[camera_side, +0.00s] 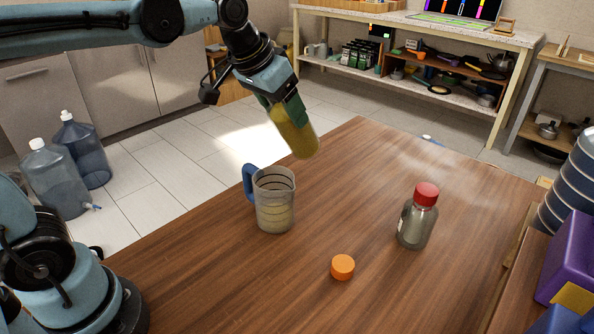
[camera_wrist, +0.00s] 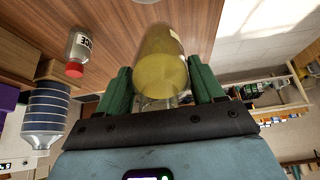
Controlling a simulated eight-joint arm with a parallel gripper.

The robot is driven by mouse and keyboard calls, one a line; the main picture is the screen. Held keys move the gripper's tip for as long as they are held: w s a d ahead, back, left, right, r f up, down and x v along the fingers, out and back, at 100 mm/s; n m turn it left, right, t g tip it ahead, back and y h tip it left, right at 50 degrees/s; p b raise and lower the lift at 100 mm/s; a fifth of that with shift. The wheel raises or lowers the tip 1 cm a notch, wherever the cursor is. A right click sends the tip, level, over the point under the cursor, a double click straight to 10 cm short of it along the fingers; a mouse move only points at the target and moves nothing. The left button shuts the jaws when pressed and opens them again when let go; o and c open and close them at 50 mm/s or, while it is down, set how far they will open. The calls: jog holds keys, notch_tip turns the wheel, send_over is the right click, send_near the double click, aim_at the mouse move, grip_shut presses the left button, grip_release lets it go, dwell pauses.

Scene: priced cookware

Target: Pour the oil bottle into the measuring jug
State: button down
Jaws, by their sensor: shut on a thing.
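My gripper (camera_side: 285,108) with green fingers is shut on the oil bottle (camera_side: 299,139), a yellow, rounded bottle. It holds the bottle tilted in the air, above and to the right of the measuring jug in the side view. In the wrist view the bottle (camera_wrist: 162,72) sits between the two fingers (camera_wrist: 163,88). Its mouth cannot be made out clearly. The measuring jug (camera_side: 274,190) is clear with dark marks and a blue handle. It stands upright on the wooden table, with pale yellowish contents in its lower part. No stream of oil is visible.
A red-capped bottle (camera_side: 418,217) stands on the table (camera_side: 460,200) to the right; it also shows in the wrist view (camera_wrist: 78,48). An orange cap (camera_side: 343,267) lies at the front. Blue stacked containers (camera_side: 572,185) and a purple box (camera_side: 572,255) edge the right side.

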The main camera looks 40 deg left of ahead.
aim_at(288, 145)
jog(key=f+t, duration=0.1)
jog(key=t, duration=0.1)
jog(key=f+t, duration=0.1)
jog(key=shift+w+f+t, duration=0.1)
jog(key=shift+w+t, duration=0.3)
jog(key=shift+w+f+t, duration=0.15)
jog(key=shift+f+t, duration=0.95)
jog(key=shift+t, duration=0.2)
jog(key=shift+f+t, duration=0.9)
jog(key=shift+f+t, duration=0.25)
jog(key=shift+t, duration=0.05)
jog(key=shift+f+t, duration=0.7)
jog(key=shift+f, duration=0.15)
dwell(4.0)
